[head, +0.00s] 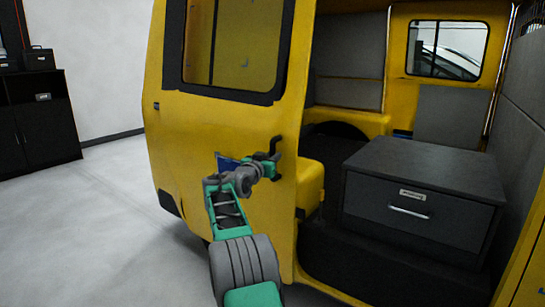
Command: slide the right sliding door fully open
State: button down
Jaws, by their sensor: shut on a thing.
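The yellow van's sliding door (205,125), with a dark-framed window, stands at centre left. Its right edge borders a wide opening into the van, so the door is at least partly open. A dark handle (275,147) sits near that edge. My gripper (268,162) is at the handle and shut on it, with my arm reaching up from the bottom centre. The fingertips are small and partly hidden against the handle, so the exact grip is hard to see.
Inside the opening is a dark grey drawer cabinet (420,185) with a silver handle. A yellow inner part (310,182) lies just behind the door edge. Clear grey floor (110,220) extends left of the van. A black shelf unit (45,120) stands at the far left wall.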

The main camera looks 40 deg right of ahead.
jog(key=shift+w+r, duration=0.15)
jog(key=c, duration=1.7)
grip_release()
jog(key=shift+c, duration=0.2)
jog(key=shift+o, duration=0.7)
jog(key=shift+w, duration=0.15)
jog(key=o, duration=0.3)
jog(key=v, duration=0.8)
jog(key=shift+d, duration=0.1)
